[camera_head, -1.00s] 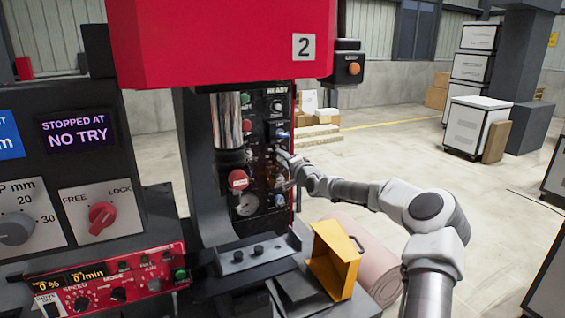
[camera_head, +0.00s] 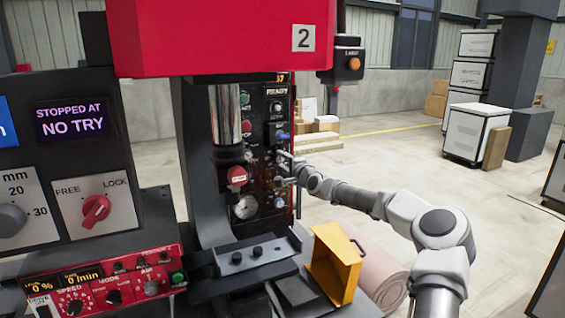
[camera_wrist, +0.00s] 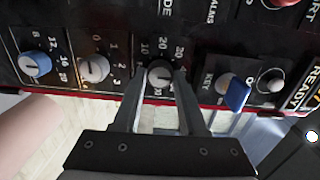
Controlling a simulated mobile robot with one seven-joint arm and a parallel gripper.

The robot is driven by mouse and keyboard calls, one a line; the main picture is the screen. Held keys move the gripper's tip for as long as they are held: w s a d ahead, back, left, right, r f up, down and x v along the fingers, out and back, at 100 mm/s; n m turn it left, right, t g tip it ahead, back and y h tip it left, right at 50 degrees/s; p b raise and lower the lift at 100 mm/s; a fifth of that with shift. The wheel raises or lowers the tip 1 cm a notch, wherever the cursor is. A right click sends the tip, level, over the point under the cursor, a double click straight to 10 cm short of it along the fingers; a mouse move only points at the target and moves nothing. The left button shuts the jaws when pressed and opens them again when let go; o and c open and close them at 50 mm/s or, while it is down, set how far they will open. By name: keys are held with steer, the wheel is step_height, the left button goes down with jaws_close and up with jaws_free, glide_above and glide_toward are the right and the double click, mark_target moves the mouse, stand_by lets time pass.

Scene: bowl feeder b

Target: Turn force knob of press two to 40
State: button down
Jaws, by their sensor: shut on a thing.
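Press two (camera_head: 215,40) is red, with a "2" plate on its head. Its dark control panel (camera_head: 278,120) faces right of the column. In the wrist view the panel appears turned, and my gripper (camera_wrist: 160,76) has one finger on each side of a dark round knob (camera_wrist: 159,78), shut on it. In the head view my gripper (camera_head: 284,168) is at the panel, and the knob is hidden.
In the wrist view a grey-white knob (camera_wrist: 95,68) and a blue knob (camera_wrist: 35,64) sit left of the held knob, and a blue key switch (camera_wrist: 235,92) sits right.

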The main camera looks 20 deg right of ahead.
steer(key=shift+c, duration=2.2)
jaws_free()
steer(key=s+d+b, duration=0.1)
steer(key=s+b, duration=0.1)
steer(key=s, duration=1.5)
steer(key=shift+s+r, duration=0.2)
steer(key=shift+r, duration=0.05)
